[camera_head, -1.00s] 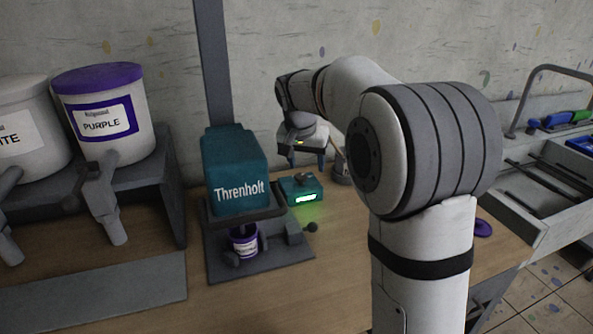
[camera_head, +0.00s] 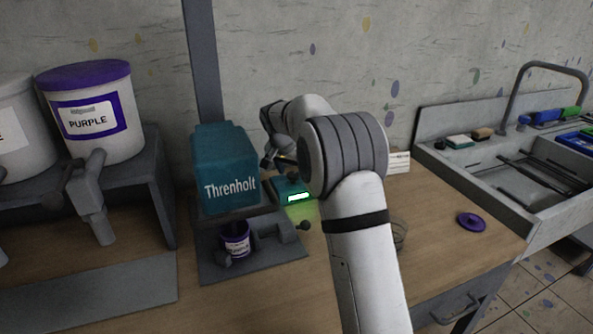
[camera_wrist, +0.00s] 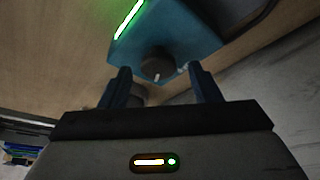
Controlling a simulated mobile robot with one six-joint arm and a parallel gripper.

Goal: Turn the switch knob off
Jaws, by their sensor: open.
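The switch knob (camera_wrist: 157,64) is a dark round knob on a teal box (camera_wrist: 185,38) with a glowing green display. In the wrist view my gripper (camera_wrist: 160,78) is open, its two dark fingers apart with the knob showing between and just beyond their tips. I cannot tell whether a finger touches it. In the head view the teal box (camera_head: 288,191) sits on the bench beside the Threnholt machine (camera_head: 226,172), its display lit green. My arm hides part of the box there, and the knob is not clearly seen.
A cup with a purple label (camera_head: 236,238) stands on the machine's base. Paint buckets, one marked PURPLE (camera_head: 92,118), stand on a shelf at left. A purple lid (camera_head: 472,222) lies on the bench at right, by a sink (camera_head: 560,185).

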